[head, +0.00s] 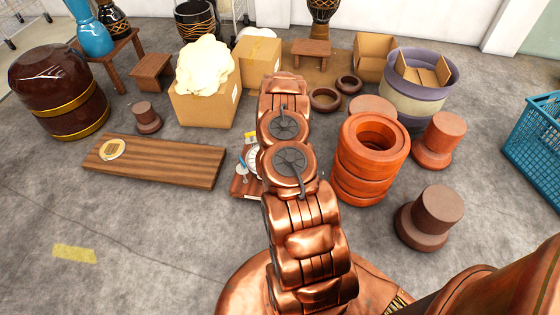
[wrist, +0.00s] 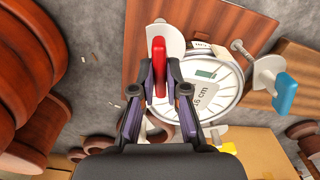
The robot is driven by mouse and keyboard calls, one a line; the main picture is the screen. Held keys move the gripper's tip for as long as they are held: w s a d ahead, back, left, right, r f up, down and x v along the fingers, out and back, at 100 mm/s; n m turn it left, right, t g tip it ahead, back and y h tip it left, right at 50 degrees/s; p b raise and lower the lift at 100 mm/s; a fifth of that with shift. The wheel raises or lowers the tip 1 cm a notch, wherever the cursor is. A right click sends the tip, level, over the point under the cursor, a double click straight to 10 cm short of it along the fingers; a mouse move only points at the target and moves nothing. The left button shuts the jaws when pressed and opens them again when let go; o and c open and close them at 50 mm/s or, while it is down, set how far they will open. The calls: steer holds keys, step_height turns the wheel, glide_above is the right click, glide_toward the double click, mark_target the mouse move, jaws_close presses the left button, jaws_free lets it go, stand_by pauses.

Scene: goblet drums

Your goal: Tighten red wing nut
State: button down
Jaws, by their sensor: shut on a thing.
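A red wing nut (wrist: 159,60) stands between the fingers of my gripper (wrist: 160,80) in the wrist view. The fingers are closed in on its sides. Behind it is a round white dial (wrist: 215,88) with a small green display and "6 cm" lettering, on a brown wooden board (wrist: 190,14). A blue wing nut (wrist: 285,94) on a bolt with a pale disc is to the right. In the head view my arm hides the gripper and the red wing nut; part of the board (head: 240,187) shows beside the arm.
Stacked orange-brown rings (head: 362,185) stand close right of my arm. A long wooden plank (head: 160,160) lies to the left. Boxes (head: 203,108) stand behind, and a blue crate (head: 535,135) is at the far right.

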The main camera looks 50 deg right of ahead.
steer(key=m+p, duration=0.3)
steer(key=m, duration=0.1)
steer(key=shift+r+m, duration=0.1)
steer(key=shift+m, duration=0.3)
stand_by(0.4)
steer(key=c, duration=1.2)
jaws_free()
steer(key=shift+r, duration=5.9)
